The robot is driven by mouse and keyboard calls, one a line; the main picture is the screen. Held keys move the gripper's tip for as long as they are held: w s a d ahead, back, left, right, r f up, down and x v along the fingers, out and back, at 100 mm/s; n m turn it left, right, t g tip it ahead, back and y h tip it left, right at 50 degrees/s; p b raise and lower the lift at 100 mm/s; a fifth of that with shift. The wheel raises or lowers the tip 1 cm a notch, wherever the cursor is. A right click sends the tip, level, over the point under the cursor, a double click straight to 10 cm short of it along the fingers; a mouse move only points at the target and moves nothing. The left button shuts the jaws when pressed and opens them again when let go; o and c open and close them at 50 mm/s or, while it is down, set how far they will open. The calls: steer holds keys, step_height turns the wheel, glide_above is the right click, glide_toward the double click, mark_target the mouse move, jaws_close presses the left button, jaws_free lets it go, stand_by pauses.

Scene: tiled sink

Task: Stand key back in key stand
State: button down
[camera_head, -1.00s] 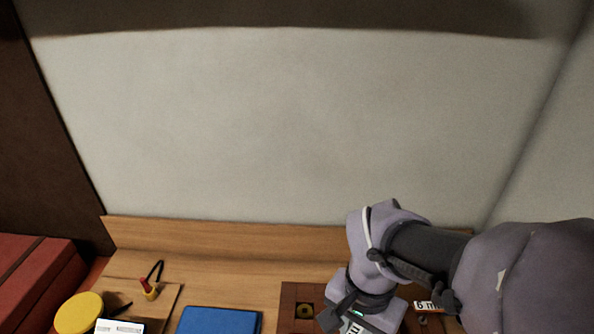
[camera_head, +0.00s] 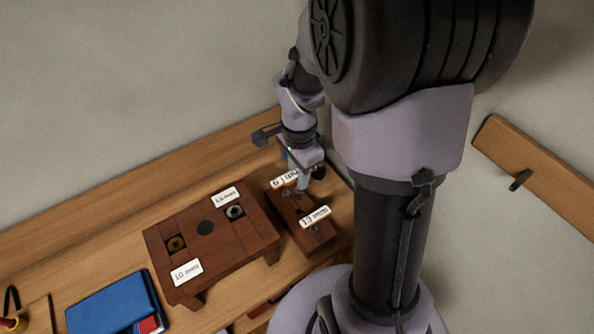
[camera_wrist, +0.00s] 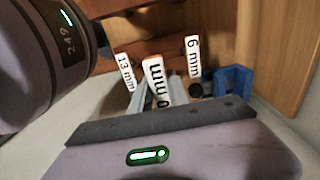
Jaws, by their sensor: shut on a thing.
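The small dark-brown wooden block (camera_head: 312,232), apparently the key stand, lies on the bench with labels reading 6 mm (camera_head: 284,178) and 13 mm (camera_head: 315,216). My gripper (camera_head: 303,183) points down at the block's far end, close to the 6 mm label. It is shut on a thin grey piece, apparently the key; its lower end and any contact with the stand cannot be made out. In the wrist view, a partly cut-off label ending in "0 mm" (camera_wrist: 156,85) stands between the 13 mm (camera_wrist: 125,72) and 6 mm (camera_wrist: 193,58) labels, near the jaws.
A larger brown wooden board on feet (camera_head: 207,257), with round inserts and labels, stands left of the block. A blue book (camera_head: 107,303) lies further left. A blue bracket-like thing (camera_wrist: 235,80) is close by in the wrist view. A wall rises behind the bench.

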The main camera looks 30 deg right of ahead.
mark_target(299, 198)
steer(key=shift+f+b, duration=2.65)
steer(key=shift+f, duration=0.3)
steer(key=shift+f+b, duration=2.35)
steer(key=shift+b, duration=0.05)
steer(key=c, duration=1.2)
jaws_free()
steer(key=shift+o, duration=0.2)
step_height(299, 198, up, 18)
steer(key=p, duration=0.6)
steer(key=shift+f+p, duration=0.2)
steer(key=shift+p, duration=0.2)
steer(key=shift+a, duration=0.1)
